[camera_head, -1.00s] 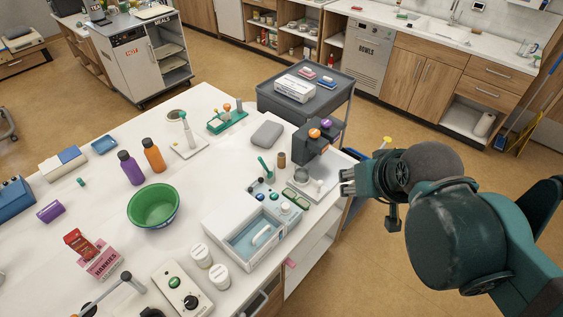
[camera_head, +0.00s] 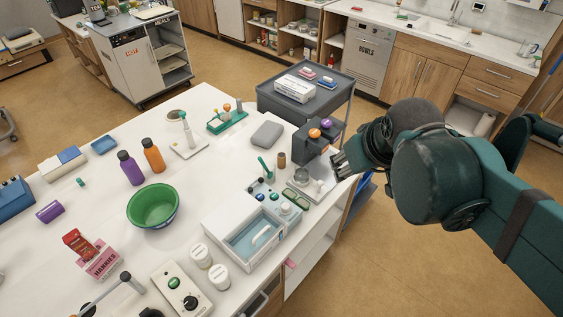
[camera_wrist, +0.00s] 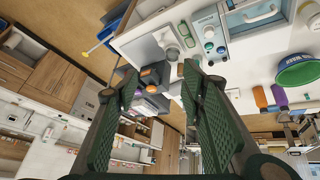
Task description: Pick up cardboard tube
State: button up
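The cardboard tube (camera_head: 281,159) is a small brown cylinder standing upright on the white table, left of the dark machine. In the wrist view a small brown shape that looks like the tube (camera_wrist: 181,70) shows close to one fingertip. My gripper (camera_head: 340,166) is at the table's right edge, right of the machine and apart from the tube. In the wrist view my gripper (camera_wrist: 160,78) has its two green fingers spread wide with nothing between them.
The dark machine (camera_head: 311,144) with orange and purple knobs stands between my gripper and the tube. A teal-handled item (camera_head: 265,167), a white basin unit (camera_head: 246,238) and a grey case (camera_head: 267,134) are nearby. A green bowl (camera_head: 154,206) sits further left.

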jog(key=w+a+f+n+g, duration=0.1)
jog(key=w+n, duration=0.2)
jog(key=w, duration=0.2)
jog(key=w+a+n+g, duration=0.1)
jog(key=w+a+n, duration=0.1)
jog(key=w, duration=0.4)
jog(key=n+g+b, duration=0.3)
jog(key=n+g, duration=0.1)
jog(key=n, duration=1.2)
send_over(281, 160)
jog(key=w, duration=0.2)
jog(key=f, duration=2.7)
jog(key=shift+s+d, duration=0.1)
jog(key=shift+d, duration=0.25)
jog(key=shift+a+f, duration=0.1)
jog(key=shift+f, duration=0.3)
jog(key=shift+f, duration=0.1)
jog(key=shift+f, duration=1.15)
jog(key=shift+f, duration=0.1)
jog(key=shift+a+f, duration=0.1)
jog(key=shift+f, duration=2.45)
